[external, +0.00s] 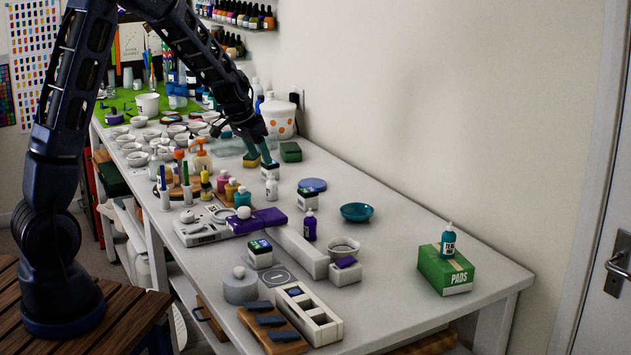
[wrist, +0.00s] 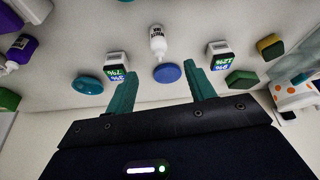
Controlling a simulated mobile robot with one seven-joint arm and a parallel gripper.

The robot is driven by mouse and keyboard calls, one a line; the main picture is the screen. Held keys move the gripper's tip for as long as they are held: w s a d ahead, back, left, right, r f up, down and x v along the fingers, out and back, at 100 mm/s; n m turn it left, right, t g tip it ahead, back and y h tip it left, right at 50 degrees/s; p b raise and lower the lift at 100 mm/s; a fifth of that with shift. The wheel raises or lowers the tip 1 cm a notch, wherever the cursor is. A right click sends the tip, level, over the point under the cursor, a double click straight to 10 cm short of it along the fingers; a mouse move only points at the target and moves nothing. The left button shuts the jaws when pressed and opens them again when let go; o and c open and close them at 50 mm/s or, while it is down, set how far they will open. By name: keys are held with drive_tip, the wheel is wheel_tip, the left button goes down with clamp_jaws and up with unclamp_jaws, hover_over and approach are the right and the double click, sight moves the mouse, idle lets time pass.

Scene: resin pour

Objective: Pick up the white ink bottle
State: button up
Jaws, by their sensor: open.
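The white ink bottle (wrist: 157,42) stands on the table in the wrist view, ahead of my fingers and between two small labelled boxes. In the external view the white bottle (external: 271,188) is in front of the near labelled box. My gripper (wrist: 162,88) is open and empty, with its teal fingers spread wide. In the external view my gripper (external: 259,151) hangs over the back of the table, beyond the bottle and apart from it.
A blue disc (wrist: 167,73) lies between my fingers and the bottle. Labelled boxes (wrist: 117,65) (wrist: 219,56) flank it. Green (wrist: 241,80) and yellow (wrist: 270,46) sponges, a teal bowl (wrist: 87,85) and a purple bottle (wrist: 20,48) are around.

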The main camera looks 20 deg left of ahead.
sight(269, 181)
drive_tip(key=x, duration=0.6)
drive_tip(key=shift+d+f, duration=0.15)
drive_tip(key=shift+f, duration=0.1)
drive_tip(key=f, duration=0.3)
drive_tip(key=shift+w+d+f, duration=0.1)
drive_tip(key=shift+w+f, duration=0.15)
drive_tip(key=shift+f, duration=0.15)
drive_tip(key=shift+w+d+f, duration=0.2)
drive_tip(key=shift+w+f, duration=0.05)
drive_tip(key=shift+f, duration=0.4)
drive_tip(key=c, duration=1)
drive_tip(key=shift+c, duration=0.2)
drive_tip(key=shift+r, duration=0.15)
